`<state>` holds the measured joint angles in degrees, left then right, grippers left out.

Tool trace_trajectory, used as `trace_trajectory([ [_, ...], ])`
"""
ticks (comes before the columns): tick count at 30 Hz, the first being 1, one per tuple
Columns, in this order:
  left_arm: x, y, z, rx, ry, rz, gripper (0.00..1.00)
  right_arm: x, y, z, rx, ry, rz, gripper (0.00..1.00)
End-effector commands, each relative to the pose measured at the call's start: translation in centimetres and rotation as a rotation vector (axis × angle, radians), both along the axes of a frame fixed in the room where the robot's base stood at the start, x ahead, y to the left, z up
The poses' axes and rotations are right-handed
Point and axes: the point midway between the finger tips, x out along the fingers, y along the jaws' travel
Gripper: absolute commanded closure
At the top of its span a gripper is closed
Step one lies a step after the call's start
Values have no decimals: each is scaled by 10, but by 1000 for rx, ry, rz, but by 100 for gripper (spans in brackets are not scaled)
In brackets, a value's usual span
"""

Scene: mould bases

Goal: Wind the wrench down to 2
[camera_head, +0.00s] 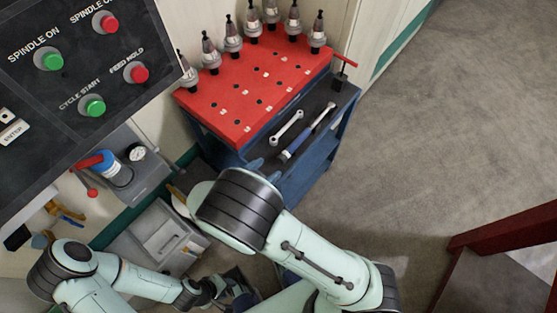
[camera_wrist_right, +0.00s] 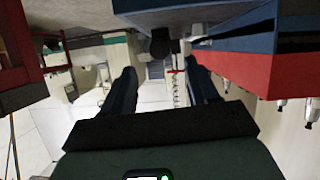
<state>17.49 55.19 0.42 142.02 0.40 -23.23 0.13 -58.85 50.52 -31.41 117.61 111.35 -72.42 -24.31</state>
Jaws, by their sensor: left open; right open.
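A long wrench with a blue handle (camera_head: 296,145) lies on the dark shelf of the blue cart, beside a shorter silver spanner (camera_head: 287,127). Its scale marks are too small to read in the head view. My right gripper (camera_head: 262,165) is near the cart's front edge, mostly hidden behind my right arm. In the right wrist view the right gripper (camera_wrist_right: 163,90) has its two dark fingers apart with nothing held between them. My left gripper (camera_head: 238,287) is low at the bottom of the head view, open and partly hidden, away from the wrench.
The cart's red top (camera_head: 250,90) carries several tool holders along its back. A red T-handle tool (camera_head: 343,66) stands at the cart's right end. A control panel (camera_head: 80,65) with buttons is at upper left. Open floor (camera_head: 440,130) lies to the right; a dark red frame (camera_head: 505,230) stands lower right.

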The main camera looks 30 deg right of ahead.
Motion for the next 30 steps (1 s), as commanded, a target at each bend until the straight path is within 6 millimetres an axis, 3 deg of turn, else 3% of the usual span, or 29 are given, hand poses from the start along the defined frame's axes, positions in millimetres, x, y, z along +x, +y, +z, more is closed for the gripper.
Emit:
trace_trajectory([
  [3,1,0,-4,1,-5,1,57,7,-22,-11,-2,2,-3,41],
  [9,3,0,-7,1,-11,2,57,17,-46,-21,0,0,-1,41],
  [22,3,0,-8,1,-14,2,57,21,-55,-25,1,1,1,41],
  [23,3,0,-8,1,-14,2,57,21,-55,-25,1,1,1,48],
  [27,3,0,-8,1,-14,2,57,21,-55,-25,1,1,0,93],
  [30,3,0,-8,1,-14,2,57,21,-55,-25,1,1,0,98],
])
